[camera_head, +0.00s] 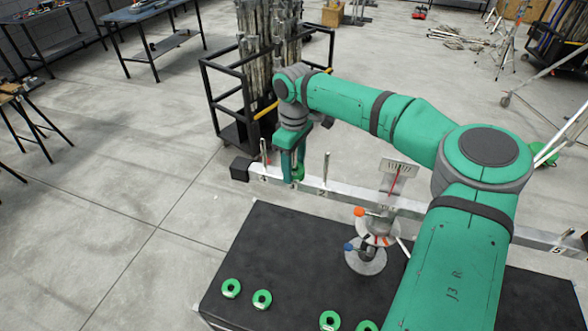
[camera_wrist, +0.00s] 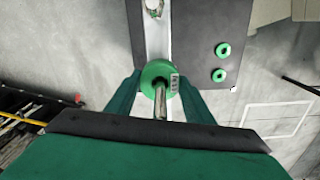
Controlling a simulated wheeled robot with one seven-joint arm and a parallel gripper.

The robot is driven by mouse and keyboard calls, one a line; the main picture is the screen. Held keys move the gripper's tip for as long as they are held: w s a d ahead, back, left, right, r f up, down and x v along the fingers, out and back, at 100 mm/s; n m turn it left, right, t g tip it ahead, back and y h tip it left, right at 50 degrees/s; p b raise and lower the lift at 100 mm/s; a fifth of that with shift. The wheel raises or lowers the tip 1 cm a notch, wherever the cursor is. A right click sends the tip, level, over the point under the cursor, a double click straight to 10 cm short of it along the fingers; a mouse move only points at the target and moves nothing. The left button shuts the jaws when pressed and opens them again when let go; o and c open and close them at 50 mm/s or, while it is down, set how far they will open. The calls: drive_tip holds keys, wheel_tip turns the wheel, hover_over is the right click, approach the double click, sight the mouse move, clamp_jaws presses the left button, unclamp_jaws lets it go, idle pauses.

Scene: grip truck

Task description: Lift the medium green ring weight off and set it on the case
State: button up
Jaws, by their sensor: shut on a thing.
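My gripper (camera_head: 293,163) is shut on a green ring weight (camera_head: 298,173) at the left part of the long metal beam (camera_head: 345,196). In the wrist view the green ring (camera_wrist: 152,72) sits between my two fingers (camera_wrist: 158,84), with a shiny metal peg (camera_wrist: 160,102) standing through its hole. The ring is around the peg; whether it touches the beam is hard to tell. The black case (camera_head: 262,238) lies below and to the right of my gripper in the head view, and its dark top (camera_wrist: 205,22) also shows in the wrist view.
Green rings (camera_head: 231,288) (camera_head: 262,299) (camera_head: 330,320) lie along the case's near edge. A balance stand with round grey plates (camera_head: 365,262) rises from the case. Other upright pegs (camera_head: 326,168) stand on the beam. A black rack (camera_head: 228,100) of metal pieces stands behind my gripper.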

wheel_tip(320, 180, up, 32)
drive_tip(key=shift+f, duration=0.2)
idle(2.5)
drive_tip(key=shift+w+a, duration=0.1)
idle(0.6)
